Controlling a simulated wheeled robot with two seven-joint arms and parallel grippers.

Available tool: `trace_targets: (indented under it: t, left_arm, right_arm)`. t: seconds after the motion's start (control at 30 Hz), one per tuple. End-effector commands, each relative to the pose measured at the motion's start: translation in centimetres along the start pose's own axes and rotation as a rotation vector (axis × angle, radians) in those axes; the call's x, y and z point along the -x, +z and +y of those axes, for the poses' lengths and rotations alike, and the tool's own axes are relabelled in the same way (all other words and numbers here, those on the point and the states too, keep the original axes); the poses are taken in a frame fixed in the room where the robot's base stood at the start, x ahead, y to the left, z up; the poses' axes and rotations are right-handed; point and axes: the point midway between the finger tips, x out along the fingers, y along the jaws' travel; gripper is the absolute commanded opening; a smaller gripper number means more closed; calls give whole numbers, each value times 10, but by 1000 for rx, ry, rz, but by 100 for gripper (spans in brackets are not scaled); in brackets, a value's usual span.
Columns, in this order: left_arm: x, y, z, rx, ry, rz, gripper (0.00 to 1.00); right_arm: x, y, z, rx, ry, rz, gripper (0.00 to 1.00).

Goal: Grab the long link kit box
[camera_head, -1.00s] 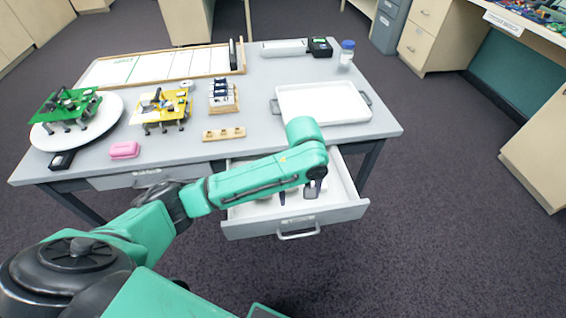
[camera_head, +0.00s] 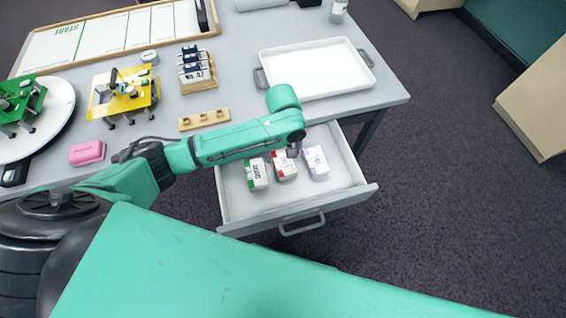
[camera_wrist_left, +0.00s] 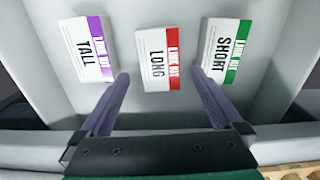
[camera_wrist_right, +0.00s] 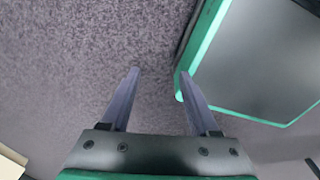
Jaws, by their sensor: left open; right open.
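The long link kit box (camera_wrist_left: 157,62), white with a red band, lies in the open drawer (camera_head: 240,211) between two similar boxes. It also shows in the head view (camera_head: 284,166), partly under my left gripper. My left gripper (camera_wrist_left: 160,90) is open and empty above the drawer, with the long box centred beyond its fingertips. The tall box (camera_wrist_left: 85,50) has a purple band and the short box (camera_wrist_left: 224,52) a green band. My right gripper (camera_wrist_right: 158,75) is open and empty over the carpet, away from the drawer; it does not show in the head view.
On the table stand a white tray (camera_head: 318,85), a wooden block with holes (camera_head: 204,120), a pink eraser-like block (camera_head: 87,153) and a yellow model (camera_head: 124,92). Open floor lies to the right.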

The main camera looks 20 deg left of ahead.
Motion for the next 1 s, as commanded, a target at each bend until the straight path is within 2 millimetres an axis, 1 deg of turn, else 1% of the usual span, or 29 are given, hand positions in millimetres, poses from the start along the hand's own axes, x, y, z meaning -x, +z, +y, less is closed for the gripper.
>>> trace_targets:
  t: [0.17, 0.2, 0.3, 0.5, 0.53, 0.57, 0.6, 0.67, 0.7, 0.73, 0.77, 1.0]
  left_arm:
    - [-30, 4, 0, 0, -2, -1, 100]
    - [-39, 4, -1, 0, -3, -1, 100]
    - [-52, 4, 0, -1, -1, 0, 100]
    - [-54, 4, 0, -2, 0, 0, 100]
    - [-54, 4, 0, -2, 0, 0, 96]
    - [-54, 4, 0, -1, 0, 0, 85]
    - [-54, 4, 0, -1, 0, 0, 69]
    - [-54, 4, 0, -1, 0, 0, 46]
    - [-53, 4, 0, -1, 0, 0, 31]
    - [-53, 4, 0, -1, 0, 0, 20]
    - [-53, 4, 0, -1, 0, 0, 14]
    - [-52, 4, 0, -1, 1, 0, 13]
  right_arm:
    - [-2, -14, 0, -1, 1, 23, 62]
    - [-3, -15, 0, -1, 0, 25, 62]
    - [-5, -15, -3, -2, -4, 27, 62]
    - [-5, -16, -9, -5, -12, 27, 62]
    - [-5, -16, -9, -5, -12, 27, 62]
    - [-5, -16, -9, -5, -12, 27, 62]
    - [-5, -16, -9, -4, -12, 27, 62]
    - [-5, -15, -9, -4, -12, 26, 62]
    - [-5, -15, -9, -4, -12, 26, 62]
    - [-5, -15, -9, -4, -12, 25, 62]
    - [-5, -14, -9, -4, -12, 25, 62]
    - [-5, -13, -6, -1, -8, 22, 62]
